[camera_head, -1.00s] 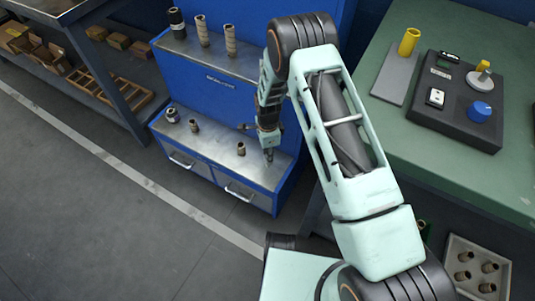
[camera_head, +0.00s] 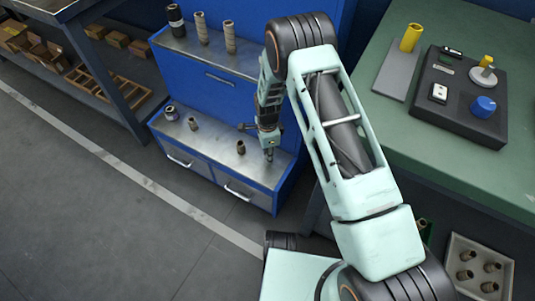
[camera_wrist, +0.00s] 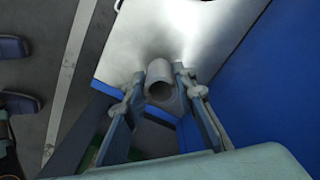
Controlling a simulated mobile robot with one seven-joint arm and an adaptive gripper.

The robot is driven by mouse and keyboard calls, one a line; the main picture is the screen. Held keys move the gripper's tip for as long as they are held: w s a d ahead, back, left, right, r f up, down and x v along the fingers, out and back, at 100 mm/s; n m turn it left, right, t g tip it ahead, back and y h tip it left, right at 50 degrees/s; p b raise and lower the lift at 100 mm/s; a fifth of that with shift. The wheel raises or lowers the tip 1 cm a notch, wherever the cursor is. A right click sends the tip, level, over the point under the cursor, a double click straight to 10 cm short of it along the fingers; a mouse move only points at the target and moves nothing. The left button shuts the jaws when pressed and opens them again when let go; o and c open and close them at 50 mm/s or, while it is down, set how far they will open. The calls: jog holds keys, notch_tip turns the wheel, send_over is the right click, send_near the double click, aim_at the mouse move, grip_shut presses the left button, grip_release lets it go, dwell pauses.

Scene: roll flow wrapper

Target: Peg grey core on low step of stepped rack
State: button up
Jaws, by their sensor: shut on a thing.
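The stepped rack is blue with bare metal tops. Its low step (camera_head: 215,150) carries a dark and pale roll (camera_head: 171,113) at the left and two short brown cores (camera_head: 193,124) (camera_head: 241,147), spaced apart. My gripper (camera_head: 268,153) is over the right end of the low step. In the wrist view my gripper (camera_wrist: 160,84) has its fingers on both sides of the grey core (camera_wrist: 159,73), a short hollow tube, and is shut on it. The metal surface lies behind the core there. Whether the core touches the step or a peg, I cannot tell.
The high step (camera_head: 205,55) holds several taller rolls, such as a brown one (camera_head: 229,37). At the right, a green table (camera_head: 455,170) bears a dark control box (camera_head: 460,115). A tray of cores (camera_head: 455,243) sits below it. Floor is clear at the left.

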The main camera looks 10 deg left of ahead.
jog(key=shift+f, duration=0.15)
dwell(0.3)
jog(key=shift+f+b, duration=0.85)
jog(key=shift+f, duration=0.05)
jog(key=shift+f, duration=0.1)
dwell(0.4)
jog(key=o, duration=1.5)
jog(key=shift+r+p, duration=2.25)
jog(key=shift+r, duration=1.8)
